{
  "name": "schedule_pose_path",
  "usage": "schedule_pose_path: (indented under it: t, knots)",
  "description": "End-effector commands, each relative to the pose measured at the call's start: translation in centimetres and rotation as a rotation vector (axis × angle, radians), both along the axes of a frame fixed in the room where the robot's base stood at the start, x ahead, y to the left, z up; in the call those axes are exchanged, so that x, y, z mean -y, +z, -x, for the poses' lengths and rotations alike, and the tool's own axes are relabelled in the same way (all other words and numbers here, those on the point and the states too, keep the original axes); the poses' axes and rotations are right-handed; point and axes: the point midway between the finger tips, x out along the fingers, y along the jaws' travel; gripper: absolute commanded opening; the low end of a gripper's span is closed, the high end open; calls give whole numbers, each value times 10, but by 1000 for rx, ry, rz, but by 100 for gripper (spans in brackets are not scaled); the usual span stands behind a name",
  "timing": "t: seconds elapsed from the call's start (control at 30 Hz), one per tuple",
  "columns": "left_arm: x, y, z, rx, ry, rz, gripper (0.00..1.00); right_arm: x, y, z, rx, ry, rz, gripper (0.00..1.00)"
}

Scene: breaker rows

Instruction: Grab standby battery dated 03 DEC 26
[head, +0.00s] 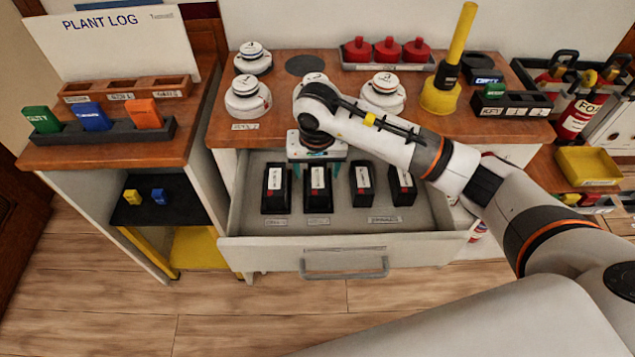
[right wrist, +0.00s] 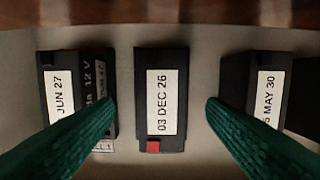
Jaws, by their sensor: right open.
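The battery dated 03 DEC 26 (right wrist: 160,95) is black with a white label and a red patch at its lower end, in the middle of the right wrist view. In the head view it appears to be the second battery from the left (head: 318,188) in the open drawer. My right gripper (right wrist: 160,108) is open and empty, its green fingers apart on either side of this battery; it also shows above the drawer in the head view (head: 317,168). Whether the fingertips reach down beside it I cannot tell. My left gripper is not in view.
Neighbouring batteries stand close on both sides: one reading JUN 27 (right wrist: 62,95) and one reading MAY 30 (right wrist: 265,95). The open drawer (head: 345,247) has a wooden counter (head: 330,125) above its back. Round white detectors (head: 248,98) stand on the counter.

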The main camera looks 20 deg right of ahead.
Motion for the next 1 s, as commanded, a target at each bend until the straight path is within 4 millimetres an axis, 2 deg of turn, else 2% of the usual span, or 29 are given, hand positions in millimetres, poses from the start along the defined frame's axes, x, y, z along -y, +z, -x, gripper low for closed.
schedule_pose_path:
  t: [0.23,0.53,0.57,0.93,1.0]
  knots:
    - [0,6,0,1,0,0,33,2,-37,-3,-5,-2,-1,65]
    - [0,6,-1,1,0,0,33,3,-42,-4,-1,1,1,65]
    - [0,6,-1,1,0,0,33,3,-42,-4,-1,1,1,62]
    - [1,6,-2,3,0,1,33,3,-42,-4,-1,0,1,2]
    - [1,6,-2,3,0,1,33,3,-41,-5,1,0,-1,0]
